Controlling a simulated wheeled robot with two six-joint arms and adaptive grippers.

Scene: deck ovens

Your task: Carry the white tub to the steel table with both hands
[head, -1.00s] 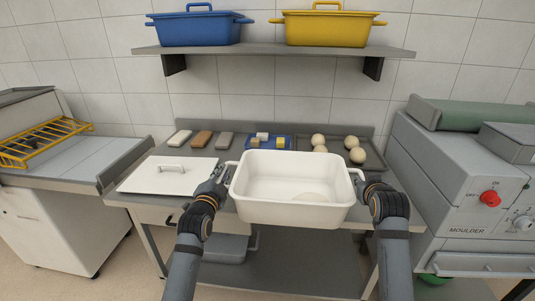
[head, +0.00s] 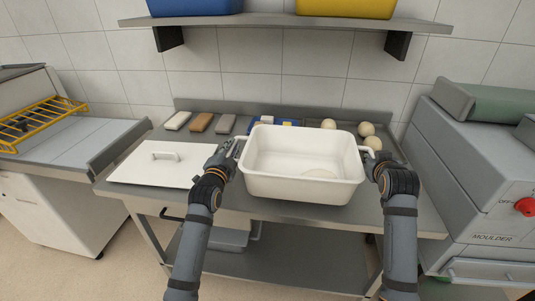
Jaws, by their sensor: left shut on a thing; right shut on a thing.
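The white tub (head: 300,188) is upright in the middle of the head view, in front of and over the steel table (head: 400,219). A pale round shape shows on its inside floor. My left gripper (head: 232,150) is shut on the tub's left handle. My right gripper (head: 371,159) is shut on the tub's right handle. The tub hides part of the table top, and I cannot tell whether its base touches the table.
A white lid (head: 165,164) lies on the table's left part. Several bars, a blue tray (head: 287,122) and dough balls (head: 367,129) stand along the back. The moulder (head: 480,190) is close on the right. A shelf (head: 285,24) with blue and yellow tubs hangs above.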

